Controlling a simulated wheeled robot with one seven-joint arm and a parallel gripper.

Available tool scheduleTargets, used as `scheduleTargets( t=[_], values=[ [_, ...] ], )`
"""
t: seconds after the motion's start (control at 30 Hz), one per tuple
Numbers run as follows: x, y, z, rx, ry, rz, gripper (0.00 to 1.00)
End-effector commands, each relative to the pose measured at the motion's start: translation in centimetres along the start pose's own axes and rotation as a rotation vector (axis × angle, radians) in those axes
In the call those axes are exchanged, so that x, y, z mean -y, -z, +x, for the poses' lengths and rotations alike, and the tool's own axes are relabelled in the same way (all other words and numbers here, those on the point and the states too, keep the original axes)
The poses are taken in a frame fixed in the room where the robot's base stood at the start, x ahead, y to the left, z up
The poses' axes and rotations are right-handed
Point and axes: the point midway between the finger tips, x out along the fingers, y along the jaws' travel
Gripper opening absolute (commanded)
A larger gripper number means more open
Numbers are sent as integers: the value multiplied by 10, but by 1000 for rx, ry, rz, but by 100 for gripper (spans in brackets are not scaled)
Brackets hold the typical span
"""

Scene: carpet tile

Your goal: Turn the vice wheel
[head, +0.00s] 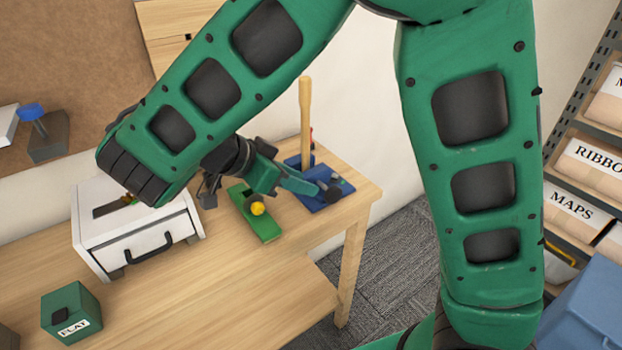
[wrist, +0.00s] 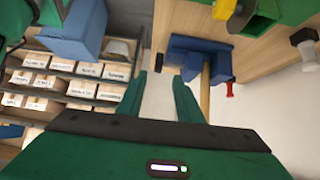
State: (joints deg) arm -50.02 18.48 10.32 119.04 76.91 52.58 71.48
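A blue vice-like tool (head: 340,187) sits at the right end of the wooden bench, with a long wooden handle (head: 305,110) standing upright at it. A dark round part (head: 329,194) shows on its near side; I cannot tell for sure that it is the wheel. In the wrist view the blue tool (wrist: 205,46) lies beyond the right finger. My gripper (head: 309,187) reaches in front of the tool and hides part of it. In the wrist view its two fingers (wrist: 162,80) stand apart with nothing between them. I cannot tell whether a finger touches the tool.
A green block (head: 266,229) with a yellow knob (head: 258,208) stands just left of the tool. A white drawer box (head: 150,243) and a green box marked FLAT (head: 88,306) are further left. Shelves of labelled boxes (head: 590,165) stand right, beyond carpet.

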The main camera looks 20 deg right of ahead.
Motion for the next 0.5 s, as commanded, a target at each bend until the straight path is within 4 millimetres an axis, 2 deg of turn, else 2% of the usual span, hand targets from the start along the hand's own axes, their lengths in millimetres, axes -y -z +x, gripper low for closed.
scheduleTargets(
  t=[0.17, 0.27, 0.4, 0.5],
  values=[
    [-11, 39, 34, 70, -60, -67, 33],
    [-29, 70, 64, 150, -103, -139, 33],
    [-67, 107, 104, 286, -136, -251, 33],
    [-100, 126, 127, 387, -134, -323, 33]
  ],
)
